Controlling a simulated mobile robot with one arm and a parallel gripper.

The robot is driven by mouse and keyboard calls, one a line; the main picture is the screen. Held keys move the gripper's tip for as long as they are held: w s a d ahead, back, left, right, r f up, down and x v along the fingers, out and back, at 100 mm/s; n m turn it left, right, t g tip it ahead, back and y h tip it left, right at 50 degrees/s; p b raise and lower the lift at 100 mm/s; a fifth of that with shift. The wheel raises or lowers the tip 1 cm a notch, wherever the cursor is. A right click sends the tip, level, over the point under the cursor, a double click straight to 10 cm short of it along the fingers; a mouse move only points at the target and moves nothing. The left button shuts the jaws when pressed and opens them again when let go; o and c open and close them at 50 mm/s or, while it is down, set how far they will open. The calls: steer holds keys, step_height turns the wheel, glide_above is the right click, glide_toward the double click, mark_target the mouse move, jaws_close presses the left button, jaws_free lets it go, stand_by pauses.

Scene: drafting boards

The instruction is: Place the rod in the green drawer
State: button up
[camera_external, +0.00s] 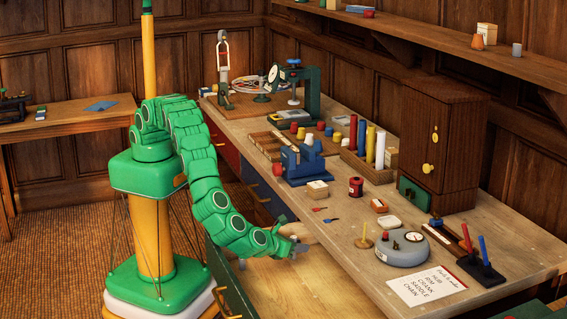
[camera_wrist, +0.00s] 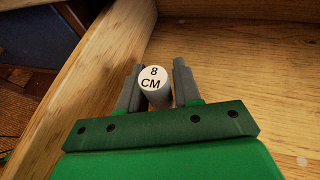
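The rod (camera_wrist: 153,78) is a short pale cylinder whose end reads "8 CM" in the wrist view. It sits between the two grey fingers of my gripper (camera_wrist: 157,68), which look closed against its sides. In the external view my gripper (camera_external: 290,242) is low at the bench's front edge, over the open drawer; the rod cannot be made out clearly there. The green drawer (camera_external: 232,285) is pulled out, its green front facing left. Its bare wooden inside (camera_wrist: 240,60) surrounds the fingers in the wrist view. I cannot tell whether the rod touches the drawer floor.
The workbench (camera_external: 345,235) stands over the drawer. On it are a blue vice (camera_external: 300,165), a round grey gauge (camera_external: 402,248), a white note (camera_external: 428,286) and a wooden cabinet (camera_external: 440,150). A red drawer front (camera_external: 222,150) shows farther back.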

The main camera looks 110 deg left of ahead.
mark_target(291, 238)
steer(key=shift+o, duration=1.4)
steer(key=d+r, duration=0.1)
steer(key=s+d+r, duration=0.1)
steer(key=shift+s+d+r, duration=0.1)
steer(key=shift+d+r, duration=0.1)
steer(key=shift+d, duration=0.1)
step_height(291, 238, up, 4)
steer(key=shift+a+r, duration=0.1)
steer(key=shift+r, duration=0.95)
